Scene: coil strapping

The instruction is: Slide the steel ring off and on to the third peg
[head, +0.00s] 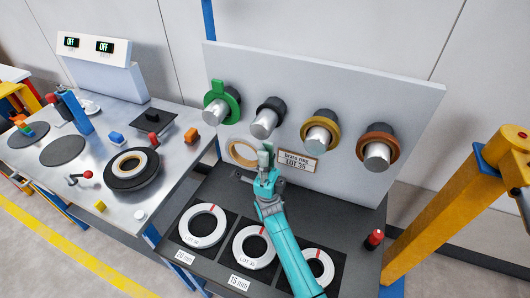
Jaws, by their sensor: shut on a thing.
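My gripper (266,154) is shut on a thin tan ring (231,153) at its left, in front of the lower part of the upright grey board. Four pegs stick out of the board. The leftmost peg (214,111) carries a green ring with a tab. The second peg (263,124) carries a dark grey ring (272,104). The third peg (316,139) carries a brass-yellow ring (322,114). The rightmost peg (376,155) carries a copper-brown ring (381,132). No ring is clearly marked as steel. My arm hides part of the bench.
A label (294,161) reading "brass ring LOT 35" is beside my gripper. White coils (203,247) lie on the dark bench below, with a red-topped item (373,240) at right. A metal table (118,206) with discs and small blocks stands left; a yellow post (442,215) stands right.

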